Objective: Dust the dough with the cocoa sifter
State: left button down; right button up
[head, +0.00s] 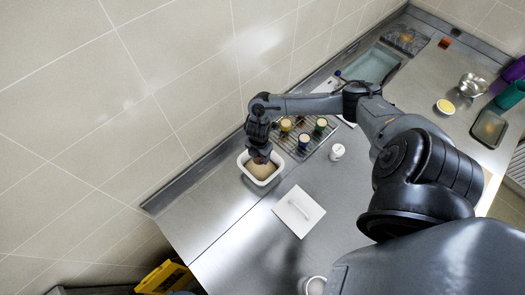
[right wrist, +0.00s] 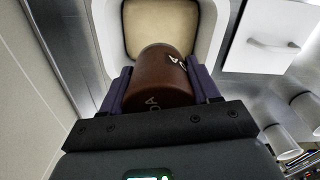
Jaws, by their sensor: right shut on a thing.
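The dough (head: 261,171) is a tan mass in a white rectangular tub (head: 246,178) near the wall in the head view. In the right wrist view the dough (right wrist: 161,28) lies ahead inside the tub's white rim (right wrist: 213,30). My right gripper (head: 260,152) is over the tub. It is shut on the cocoa sifter (right wrist: 160,75), a brown cylinder with white letters, tilted toward the dough. In the head view the sifter is mostly hidden by the gripper. Whether any cocoa is falling cannot be seen. My left gripper is not in view.
A white lid with a handle (head: 299,212) lies right of the tub. A rack with several small jars (head: 304,142) stands behind it, a white cup (head: 337,152) beside that. Another cup (head: 315,285) is at the front edge. The steel counter left of the tub is clear.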

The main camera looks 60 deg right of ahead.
jog(key=shift+w+a, duration=0.15)
jog(key=shift+a, duration=0.15)
jog(key=shift+d, duration=0.1)
jog(key=shift+s+d, duration=0.3)
jog(key=shift+d, duration=0.4)
jog(key=shift+s+d, duration=0.25)
jog(key=shift+d, duration=0.4)
jog(key=shift+a, duration=0.1)
jog(key=shift+w+a+r+p, duration=0.1)
jog(key=shift+w+a+p, duration=0.2)
jog(key=shift+a, duration=0.25)
jog(key=shift+w+a+p, duration=0.15)
jog(key=shift+a+p, duration=0.15)
jog(key=shift+a, duration=0.2)
jog(key=shift+w+a, duration=0.1)
jog(key=shift+a, duration=0.25)
